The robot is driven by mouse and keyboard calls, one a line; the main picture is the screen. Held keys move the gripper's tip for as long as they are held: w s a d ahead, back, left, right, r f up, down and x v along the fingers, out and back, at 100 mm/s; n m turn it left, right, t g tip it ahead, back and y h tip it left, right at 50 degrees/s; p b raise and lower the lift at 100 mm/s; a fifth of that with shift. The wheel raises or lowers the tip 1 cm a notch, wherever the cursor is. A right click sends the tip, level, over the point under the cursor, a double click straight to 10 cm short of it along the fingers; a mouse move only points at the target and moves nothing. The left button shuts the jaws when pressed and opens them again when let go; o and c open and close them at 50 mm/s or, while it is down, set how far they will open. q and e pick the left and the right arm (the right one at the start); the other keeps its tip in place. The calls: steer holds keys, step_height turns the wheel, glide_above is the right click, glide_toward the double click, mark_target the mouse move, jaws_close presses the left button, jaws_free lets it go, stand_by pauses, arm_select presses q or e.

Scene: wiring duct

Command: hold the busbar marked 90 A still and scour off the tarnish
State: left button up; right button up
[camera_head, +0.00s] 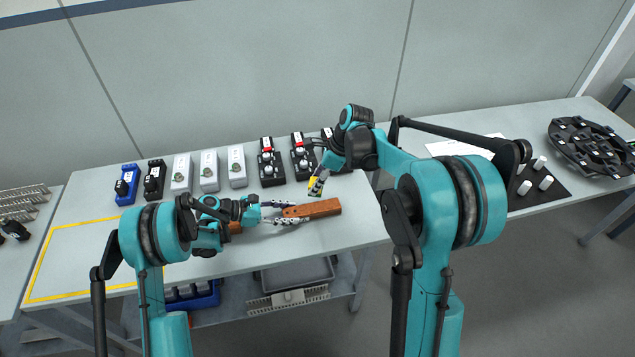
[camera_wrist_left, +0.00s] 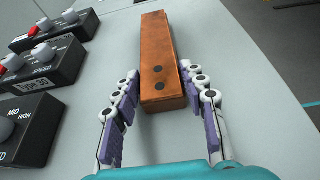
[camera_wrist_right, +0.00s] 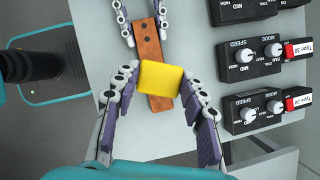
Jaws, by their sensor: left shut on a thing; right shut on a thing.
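The busbar (camera_head: 322,208) is an orange-brown bar lying on the table. In the left wrist view the busbar (camera_wrist_left: 160,40) has dark round spots at its near end; I cannot read a 90 A mark. My left gripper (camera_head: 286,213) is shut on its near end, with a finger along each side. My right gripper (camera_head: 318,180) is shut on a yellow scouring pad (camera_head: 314,186), behind and above the bar in the head view. In the right wrist view the yellow pad (camera_wrist_right: 160,78) hides part of the bar; I cannot tell whether they touch.
Black control boxes with knobs (camera_head: 270,163) stand behind the bar, with white boxes (camera_head: 209,172) and a blue box (camera_head: 127,184) further left. Another brown piece (camera_head: 236,228) shows partly beneath my left arm. A yellow-outlined area (camera_head: 85,255) at left is empty.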

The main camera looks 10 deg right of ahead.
arm_select(q)
steer(key=o, duration=1.4)
steer(key=shift+a, duration=0.15)
steer(key=v, duration=1.1)
steer(key=shift+a+r, duration=0.1)
steer(key=shift+a, duration=0.3)
